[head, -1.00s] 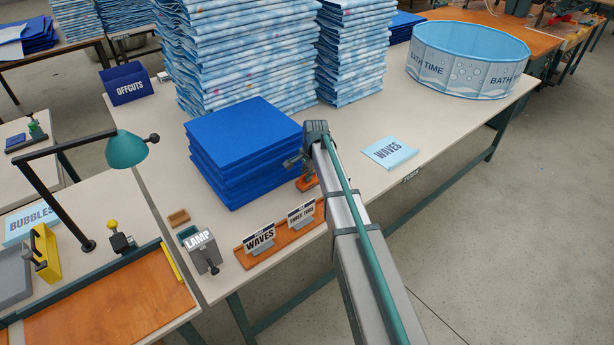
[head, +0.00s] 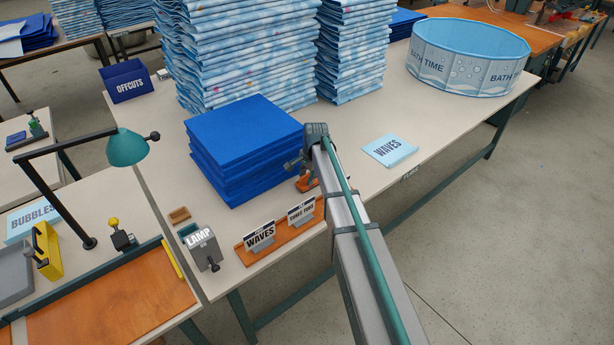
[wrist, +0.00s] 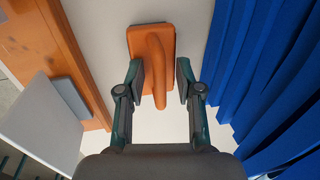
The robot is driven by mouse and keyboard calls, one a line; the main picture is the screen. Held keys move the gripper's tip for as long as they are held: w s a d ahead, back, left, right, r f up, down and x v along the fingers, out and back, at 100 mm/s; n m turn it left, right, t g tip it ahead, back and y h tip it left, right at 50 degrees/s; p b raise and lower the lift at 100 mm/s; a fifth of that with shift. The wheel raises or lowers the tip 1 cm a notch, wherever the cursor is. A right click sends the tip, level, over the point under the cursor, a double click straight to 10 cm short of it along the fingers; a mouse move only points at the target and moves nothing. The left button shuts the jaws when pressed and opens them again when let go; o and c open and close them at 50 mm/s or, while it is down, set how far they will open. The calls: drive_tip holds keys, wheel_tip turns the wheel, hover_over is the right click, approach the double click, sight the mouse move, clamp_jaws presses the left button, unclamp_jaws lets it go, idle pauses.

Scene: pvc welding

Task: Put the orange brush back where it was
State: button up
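The orange brush (wrist: 151,52) lies on the pale table top, seen from above in the wrist view, with its raised handle (wrist: 158,72) pointing towards my gripper. My gripper (wrist: 163,82) is open, with one finger on each side of the handle's near end. In the head view the brush (head: 313,183) is a small orange patch beside the blue stack, partly hidden by my gripper (head: 296,167).
A stack of blue sheets (head: 243,150) stands close to the gripper's side. An orange wooden sign holder (head: 283,235) with a WAVES card (head: 260,236) stands at the table's front edge. The LAMP box (head: 203,246) is left of it. Free table lies around the light-blue WAVES pad (head: 390,151).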

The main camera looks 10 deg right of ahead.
wheel_tip(320, 180, up, 12)
drive_tip(key=s+d+b, duration=0.1)
drive_tip(key=s+b, duration=0.1)
idle(0.4)
